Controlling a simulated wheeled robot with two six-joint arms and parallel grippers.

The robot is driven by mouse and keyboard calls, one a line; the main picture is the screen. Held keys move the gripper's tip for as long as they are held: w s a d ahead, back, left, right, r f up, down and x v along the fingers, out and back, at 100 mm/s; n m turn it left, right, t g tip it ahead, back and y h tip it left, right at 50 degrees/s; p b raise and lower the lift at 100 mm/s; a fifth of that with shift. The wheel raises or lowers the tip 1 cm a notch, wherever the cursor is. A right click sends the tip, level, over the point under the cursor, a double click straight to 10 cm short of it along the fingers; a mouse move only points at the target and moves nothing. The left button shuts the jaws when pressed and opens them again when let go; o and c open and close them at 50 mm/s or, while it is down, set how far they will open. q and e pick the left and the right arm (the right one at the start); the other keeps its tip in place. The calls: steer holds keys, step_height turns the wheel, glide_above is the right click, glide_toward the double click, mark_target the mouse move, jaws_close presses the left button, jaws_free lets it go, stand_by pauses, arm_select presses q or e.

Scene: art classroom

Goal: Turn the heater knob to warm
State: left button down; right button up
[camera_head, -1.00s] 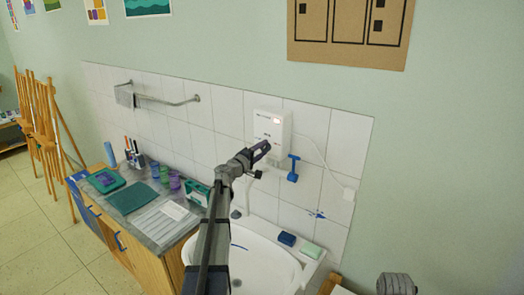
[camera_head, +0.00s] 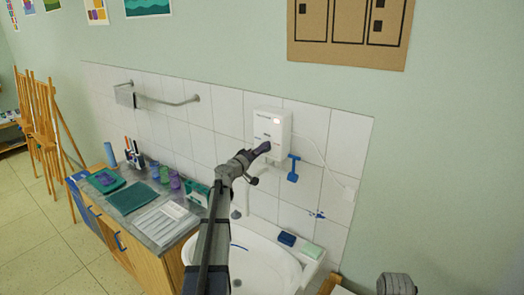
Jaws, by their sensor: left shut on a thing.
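The white heater box (camera_head: 270,122) is mounted on the tiled wall above the sink, with a small lit display near its top. My left gripper (camera_head: 263,148) reaches up from below to the lower front of the heater. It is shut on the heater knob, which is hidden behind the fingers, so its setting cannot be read.
The white sink (camera_head: 262,262) lies below the heater. A blue tool (camera_head: 293,169) hangs right of the heater, beside a white cable. A counter (camera_head: 150,238) with cups, trays and papers is at left. Blue (camera_head: 287,238) and green (camera_head: 313,251) blocks sit on the sink's edge.

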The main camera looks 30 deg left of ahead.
arm_select(q)
steer(key=shift+d, duration=0.1)
steer(key=shift+c, duration=1.4)
jaws_free()
steer(key=shift+s, duration=0.1)
steer(key=s, duration=0.7)
steer(key=shift+s+a, duration=0.35)
steer(key=shift+d, duration=0.1)
